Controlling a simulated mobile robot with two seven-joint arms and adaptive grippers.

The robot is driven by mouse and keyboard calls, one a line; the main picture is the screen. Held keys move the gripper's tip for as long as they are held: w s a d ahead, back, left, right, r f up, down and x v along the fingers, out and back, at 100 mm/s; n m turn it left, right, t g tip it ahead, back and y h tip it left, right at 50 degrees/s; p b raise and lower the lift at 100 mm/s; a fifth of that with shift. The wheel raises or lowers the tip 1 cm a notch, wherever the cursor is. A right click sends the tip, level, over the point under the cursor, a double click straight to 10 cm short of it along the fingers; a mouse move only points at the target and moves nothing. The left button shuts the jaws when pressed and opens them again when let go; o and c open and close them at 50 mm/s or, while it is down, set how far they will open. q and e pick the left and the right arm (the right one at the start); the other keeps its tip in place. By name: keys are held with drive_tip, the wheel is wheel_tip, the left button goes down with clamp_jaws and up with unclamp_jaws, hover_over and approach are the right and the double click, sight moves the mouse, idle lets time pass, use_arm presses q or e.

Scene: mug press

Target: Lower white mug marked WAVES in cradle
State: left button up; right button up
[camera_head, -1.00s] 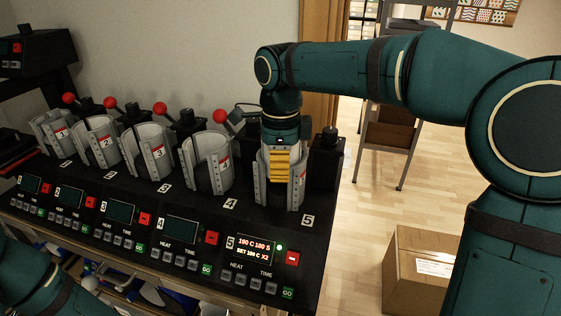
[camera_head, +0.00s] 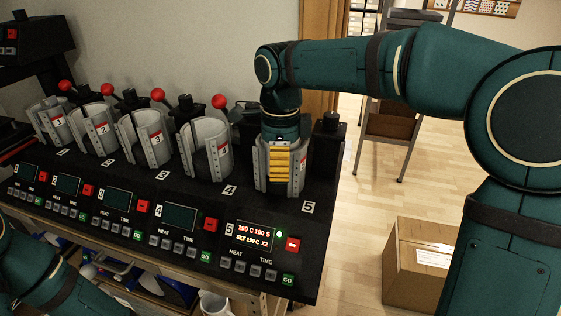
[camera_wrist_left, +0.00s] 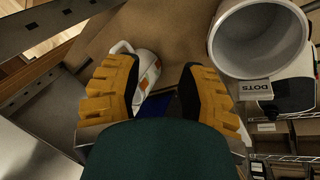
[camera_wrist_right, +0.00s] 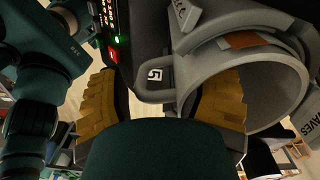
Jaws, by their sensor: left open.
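The WAVES mug shows in the right wrist view as a wide grey-white rim with a WAVES tag (camera_wrist_right: 306,118); an orange patch marks the grey wall around it. It is at cradle 5 (camera_head: 297,178), but I cannot tell how deep it sits. In the head view this gripper (camera_head: 279,160) is at the front of cradle 5. My left gripper (camera_wrist_left: 158,90) is open and empty above a white mug with a handle (camera_wrist_left: 147,68).
Cradles 1 to 4 stand left of it, such as cradle 4 (camera_head: 207,150), with red-knobbed levers. The control panel 5 (camera_head: 255,237) is lit with a green light. A cardboard box (camera_head: 420,262) stands on the floor.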

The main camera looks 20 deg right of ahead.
idle(0.3)
wheel_tip(320, 180, up, 12)
drive_tip(key=shift+w, duration=0.1)
idle(0.4)
idle(0.4)
